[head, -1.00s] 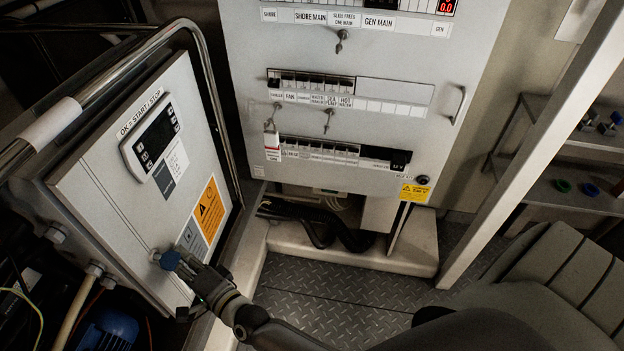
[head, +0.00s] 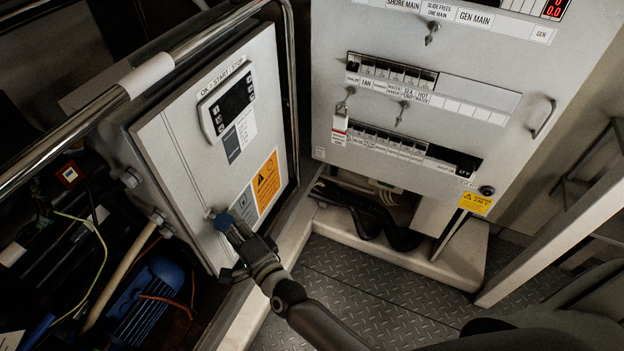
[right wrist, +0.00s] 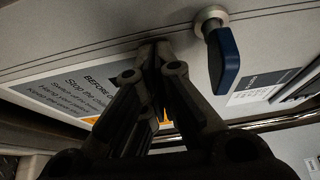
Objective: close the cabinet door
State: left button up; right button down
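The cabinet door (head: 185,165) is the pale panel on the left in the head view, with a small display and an orange warning label. It looks nearly flush with its box; I cannot tell if a narrow gap remains. A blue latch handle (head: 222,222) on a round metal boss sits low on the door. It also shows in the right wrist view (right wrist: 222,60). My right gripper (head: 238,232) is at the door face beside this handle. In the wrist view its fingertips (right wrist: 153,45) are together, with the handle outside them to the right. My left gripper is out of view.
A metal rail (head: 150,75) runs past the cabinet's top and far side. A breaker panel (head: 440,110) stands to the right, with cables below. A blue motor (head: 148,300) and loose wires lie at lower left. The patterned metal floor (head: 370,295) is clear.

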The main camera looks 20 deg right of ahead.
jog(key=v, duration=1.2)
jog(key=s+d+f+n+g+h, duration=0.1)
jog(key=s+d+f+n+g, duration=0.15)
jog(key=f, duration=0.65)
jog(key=s+d+f+n+g, duration=0.2)
jog(key=s+f+n, duration=0.1)
jog(key=f, duration=0.6)
jog(key=s+d+f+n+g+h, duration=0.1)
jog(key=s+d+f+n+g, duration=0.2)
jog(key=f, duration=0.6)
jog(key=s+d+f+n+g+h, duration=0.1)
jog(key=s+d+f, duration=0.3)
jog(key=s, duration=0.4)
jog(key=s+d+f+n+g+h, duration=0.1)
jog(key=s+d+f+n+g, duration=0.3)
jog(key=s+f, duration=0.3)
jog(key=s+d+f+n+g+h, duration=0.1)
jog(key=s+d+f+n+g, duration=0.2)
jog(key=s+d+f, duration=0.3)
jog(key=s, duration=0.3)
jog(key=shift+s+f+h, duration=0.25)
jog(key=shift+s+h, duration=0.15)
